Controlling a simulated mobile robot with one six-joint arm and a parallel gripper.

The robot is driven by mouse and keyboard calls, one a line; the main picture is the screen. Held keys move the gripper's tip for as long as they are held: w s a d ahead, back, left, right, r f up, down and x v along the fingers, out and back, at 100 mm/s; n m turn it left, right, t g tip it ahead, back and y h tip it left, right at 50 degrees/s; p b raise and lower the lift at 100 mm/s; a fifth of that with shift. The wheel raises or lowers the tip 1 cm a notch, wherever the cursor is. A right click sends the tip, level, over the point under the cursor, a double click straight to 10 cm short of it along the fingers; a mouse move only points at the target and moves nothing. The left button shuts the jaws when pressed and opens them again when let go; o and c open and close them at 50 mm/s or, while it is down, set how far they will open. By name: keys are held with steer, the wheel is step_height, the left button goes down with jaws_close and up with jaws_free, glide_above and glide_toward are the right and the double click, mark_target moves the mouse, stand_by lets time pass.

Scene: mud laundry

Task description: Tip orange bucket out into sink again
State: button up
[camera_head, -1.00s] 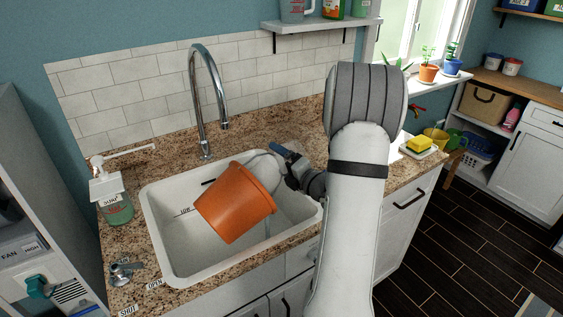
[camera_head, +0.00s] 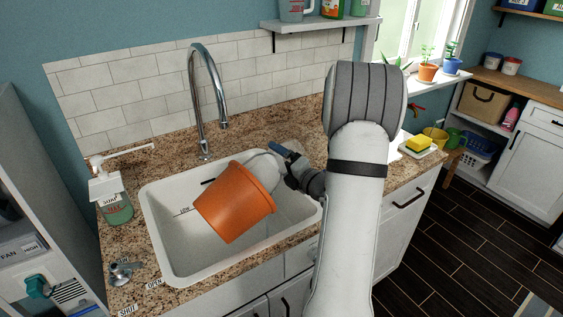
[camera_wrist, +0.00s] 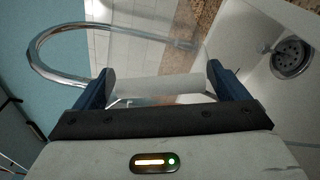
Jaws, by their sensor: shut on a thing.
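The orange bucket (camera_head: 233,203) is tilted on its side over the white sink (camera_head: 166,236), its mouth turned toward the right and its base toward the lower left. My gripper (camera_head: 278,153) is at the right of the bucket, above the sink's right part. In the wrist view my gripper (camera_wrist: 160,88) is shut on a pale grip (camera_wrist: 160,84) between its two blue fingers. The bucket's inside is hidden in the head view. The sink drain (camera_wrist: 291,57) shows in the wrist view, and I see no bucket contents there.
A chrome faucet (camera_head: 208,90) arches behind the sink. A soap dispenser (camera_head: 112,196) stands left of the sink. A yellow sponge (camera_head: 418,143) lies on a dish at right. A shelf (camera_head: 318,25) hangs above the counter.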

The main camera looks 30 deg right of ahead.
steer(key=shift+d, duration=0.1)
stand_by(0.4)
steer(key=shift+w+d+f+m+p, duration=0.1)
steer(key=shift+d+f+m+p, duration=0.3)
steer(key=shift+d+m+p, duration=0.25)
steer(key=shift+f, duration=0.1)
steer(key=shift+d+f+m, duration=0.15)
steer(key=shift+m, duration=0.2)
steer(key=shift+c, duration=0.2)
stand_by(0.9)
steer(key=shift+w+d+f+m+p, duration=0.15)
steer(key=shift+d+f+m+p, duration=0.4)
steer(key=shift+m+p, duration=0.1)
steer(key=shift+a+r, duration=0.1)
steer(key=shift+a, duration=0.05)
